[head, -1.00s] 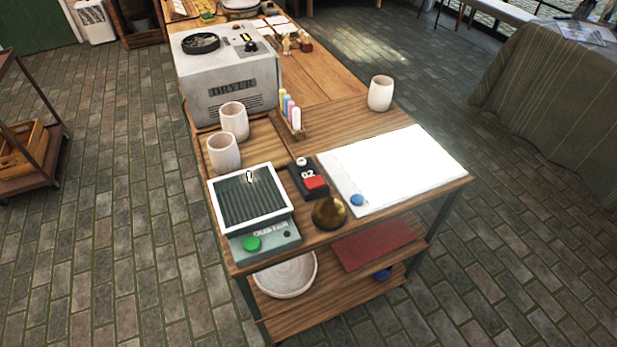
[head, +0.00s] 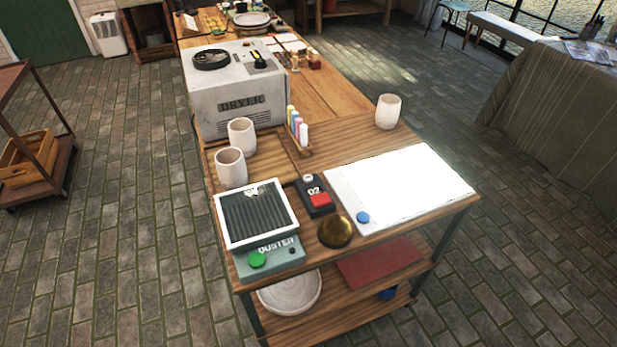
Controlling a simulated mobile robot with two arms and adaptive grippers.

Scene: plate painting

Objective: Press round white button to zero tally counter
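The tally counter (head: 316,197) is a small black box on the wooden cart top, between the duster and the white board. Its display reads 02. A round white button (head: 308,178) sits at its far end, and a red key (head: 320,200) is at its near end. Neither of my grippers shows in the head view.
The duster (head: 268,258) with a green button stands left of the counter, and a brass dome (head: 335,231) is just in front of it. A white board (head: 410,183) with a blue button (head: 362,217) lies to the right. Cups (head: 231,167), a marker holder (head: 302,150) and the dryer (head: 240,98) stand behind.

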